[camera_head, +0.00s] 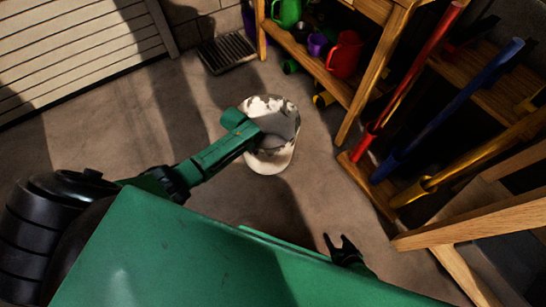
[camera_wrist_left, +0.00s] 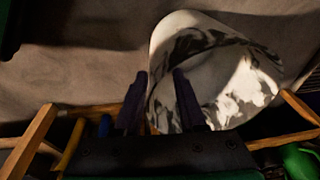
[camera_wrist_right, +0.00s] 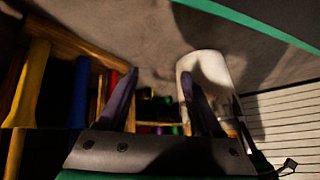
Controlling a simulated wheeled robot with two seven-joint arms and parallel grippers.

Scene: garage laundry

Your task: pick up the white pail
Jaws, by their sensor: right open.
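The white pail (camera_head: 278,112), with dark patches, stands upright on the floor in the head view. My left gripper (camera_wrist_left: 160,72) is at its rim, its fingers apart. In the left wrist view one finger is left of the pail's near wall and the other is in front of its mouth; the pail (camera_wrist_left: 222,70) shows between and beyond them. I cannot tell whether they touch it. In the head view my left arm hides part of the pail. My right gripper (camera_head: 342,243) is open and empty, apart from the pail, which also shows in the right wrist view (camera_wrist_right: 210,70).
A wooden shelf (camera_head: 335,82) with a red can (camera_head: 345,54) and a green can (camera_head: 286,12) stands behind the pail. Red, blue and yellow-handled tools lean at right. A dark floor grate (camera_head: 228,53) lies at the back. Floor left of the pail is clear.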

